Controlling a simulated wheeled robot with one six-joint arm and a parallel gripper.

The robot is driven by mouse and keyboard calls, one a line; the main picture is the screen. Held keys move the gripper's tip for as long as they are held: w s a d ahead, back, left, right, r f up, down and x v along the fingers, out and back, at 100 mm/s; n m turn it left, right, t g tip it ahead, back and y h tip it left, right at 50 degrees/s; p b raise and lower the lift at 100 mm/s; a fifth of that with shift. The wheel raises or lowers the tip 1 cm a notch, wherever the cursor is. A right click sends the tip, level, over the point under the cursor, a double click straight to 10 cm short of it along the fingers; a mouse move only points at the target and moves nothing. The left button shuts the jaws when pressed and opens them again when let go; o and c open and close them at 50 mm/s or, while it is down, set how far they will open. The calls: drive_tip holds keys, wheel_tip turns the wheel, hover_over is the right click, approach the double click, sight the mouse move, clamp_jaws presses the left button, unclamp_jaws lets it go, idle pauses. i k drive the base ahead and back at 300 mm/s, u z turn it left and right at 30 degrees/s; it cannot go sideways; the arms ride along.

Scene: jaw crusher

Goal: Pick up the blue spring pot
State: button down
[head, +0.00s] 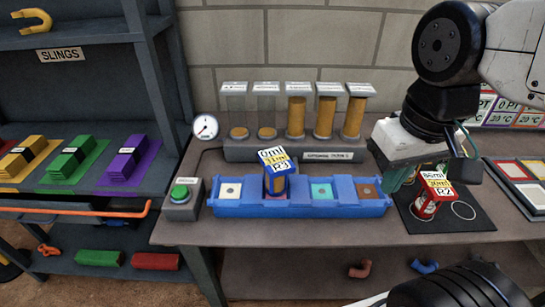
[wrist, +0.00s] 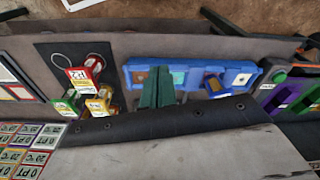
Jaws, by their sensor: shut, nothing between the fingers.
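The blue spring pot (head: 275,182) stands in a slot of the blue tray (head: 240,208), second from the left in the head view. Its top carries white and yellow labels, the lowest reading R3. In the wrist view the pot (wrist: 213,85) shows in the tray to the right of my fingers. My gripper (head: 388,184) is to the right of the tray in the head view, apart from the pot. Its green fingers (wrist: 157,78) are shut and empty, and cover part of the tray in the wrist view.
A red pot (head: 427,208) stands on a dark mat (head: 470,222) beside my gripper. A yellow pot (wrist: 98,104) and a green pot (wrist: 64,106) stand near it. A green button box (head: 183,198) is left of the tray; upright cylinders (head: 297,117) stand behind it.

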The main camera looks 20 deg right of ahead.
sight(277, 165)
drive_tip(key=z, duration=2.8)
drive_tip(key=k, duration=1.8)
drive_tip(key=u, duration=1.7)
